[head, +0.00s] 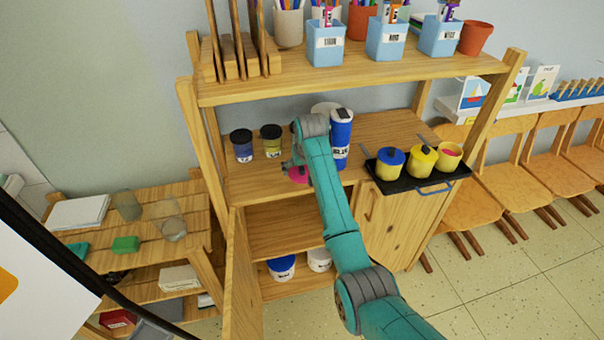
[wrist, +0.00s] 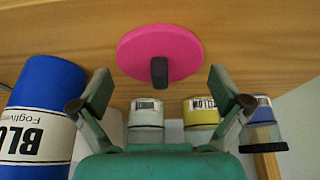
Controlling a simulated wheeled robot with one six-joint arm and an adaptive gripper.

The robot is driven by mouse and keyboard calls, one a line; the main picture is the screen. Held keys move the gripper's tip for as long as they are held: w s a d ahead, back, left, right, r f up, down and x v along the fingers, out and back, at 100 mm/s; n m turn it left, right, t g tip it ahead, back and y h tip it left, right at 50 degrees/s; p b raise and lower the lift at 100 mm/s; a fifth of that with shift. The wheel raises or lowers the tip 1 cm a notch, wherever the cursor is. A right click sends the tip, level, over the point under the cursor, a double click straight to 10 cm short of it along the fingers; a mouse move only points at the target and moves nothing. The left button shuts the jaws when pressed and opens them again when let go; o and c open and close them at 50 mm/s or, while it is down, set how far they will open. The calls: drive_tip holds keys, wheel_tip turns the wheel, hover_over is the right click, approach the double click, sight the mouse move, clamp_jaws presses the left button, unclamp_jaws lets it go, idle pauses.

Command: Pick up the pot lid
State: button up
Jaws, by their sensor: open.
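The pot lid is a flat pink disc (wrist: 160,50) with a dark knob, lying on the wooden shelf in the wrist view. In the head view the lid (head: 297,175) shows partly, at the shelf's front, with my arm's end over it. My gripper (wrist: 160,92) is open and empty, its two fingers apart. The lid's knob lies ahead of the gap between them, near the middle. In the head view my gripper (head: 296,162) is small and partly hidden by my wrist. Three yellow pots stand on a black tray (head: 437,184); the right one (head: 449,155) is open, showing pinkish red inside.
A tall blue bottle (head: 341,139) stands close right of my wrist; it also shows at the left in the wrist view (wrist: 42,105). Paint jars (head: 242,147) stand to the left. An upper shelf (head: 350,71) overhangs behind. A cabinet door (head: 245,285) hangs open below.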

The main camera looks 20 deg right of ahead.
drive_tip(key=c, duration=1)
drive_tip(key=shift+s, duration=0.1)
drive_tip(key=shift+c, duration=1)
